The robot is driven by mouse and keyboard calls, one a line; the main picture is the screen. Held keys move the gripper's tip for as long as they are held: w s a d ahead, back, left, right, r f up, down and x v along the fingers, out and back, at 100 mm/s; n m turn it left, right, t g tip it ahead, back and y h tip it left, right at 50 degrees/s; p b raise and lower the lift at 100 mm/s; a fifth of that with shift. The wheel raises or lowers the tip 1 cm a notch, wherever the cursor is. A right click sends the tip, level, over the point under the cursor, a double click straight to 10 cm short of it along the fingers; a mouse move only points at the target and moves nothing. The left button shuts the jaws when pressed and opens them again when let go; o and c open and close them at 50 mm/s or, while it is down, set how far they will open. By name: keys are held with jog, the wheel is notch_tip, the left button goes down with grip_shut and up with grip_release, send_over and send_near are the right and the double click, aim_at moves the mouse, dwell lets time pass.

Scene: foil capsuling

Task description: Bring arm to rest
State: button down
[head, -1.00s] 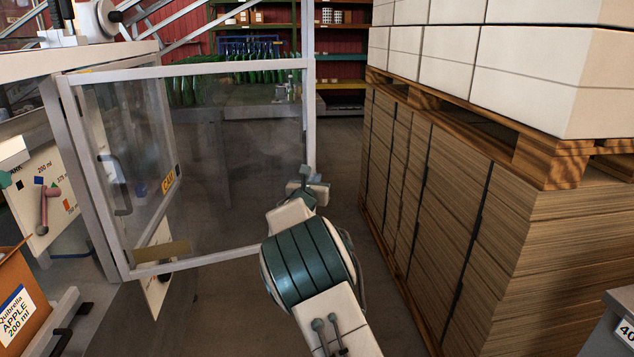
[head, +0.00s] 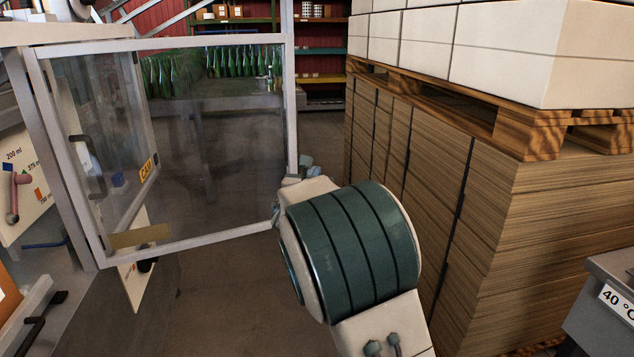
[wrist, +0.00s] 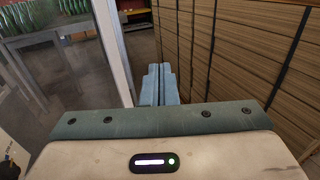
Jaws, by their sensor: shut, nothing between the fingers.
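My gripper shows in the wrist view (wrist: 158,84) as two blue-grey fingers pressed together, with nothing between them. In the head view, my arm's white and teal links fill the lower middle and hide most of the gripper. The fingers point down the aisle between the open glass door (head: 205,150) and the stacked cardboard (head: 410,170). In the wrist view, the door's metal frame (wrist: 112,45) stands just left of the fingers. I cannot tell the exact gap between arm and door edge.
White boxes (head: 530,50) sit on a wooden pallet (head: 470,110) above the cardboard at right. A grey unit marked 40 °C (head: 610,290) stands at lower right. Green bottles (head: 215,65) line a table behind the door. Floor (head: 220,300) shows free below the door.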

jog(key=s+d+f+m+g+h+p, duration=0.1)
jog(key=s+d+m+g+h+p, duration=0.3)
jog(key=s+d+m+g, duration=1.1)
jog(key=s+a+f+m+y+p, duration=0.1)
jog(key=s+m+y, duration=0.3)
jog(key=s+m, duration=0.5)
jog(key=s+a+f+m+y+p, duration=0.2)
jog(key=s+m, duration=0.7)
jog(key=s, duration=1)
jog(key=shift+f+m+y, duration=0.3)
jog(key=shift+f+y, duration=0.25)
jog(key=shift+y, duration=0.45)
